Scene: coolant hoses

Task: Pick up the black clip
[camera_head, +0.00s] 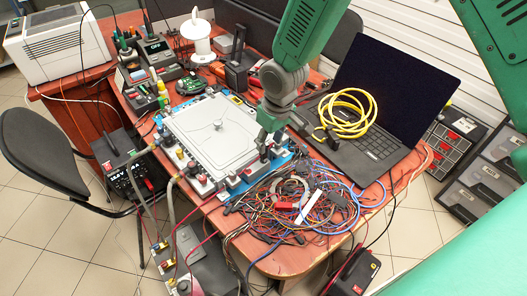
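My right gripper (268,141) points down at the right corner of the blue fixture (284,160) that holds a grey metal plate (212,132). Its fingers look a little apart, but what lies between them is too small to make out. My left gripper is not in view.
A tangle of coloured wires (300,204) covers the table's near right corner. An open laptop (384,112) with a yellow cable coil (347,113) stands to the right. A soldering station (154,46), a white spool (198,40) and tools crowd the back. Hoses (172,205) hang off the left front.

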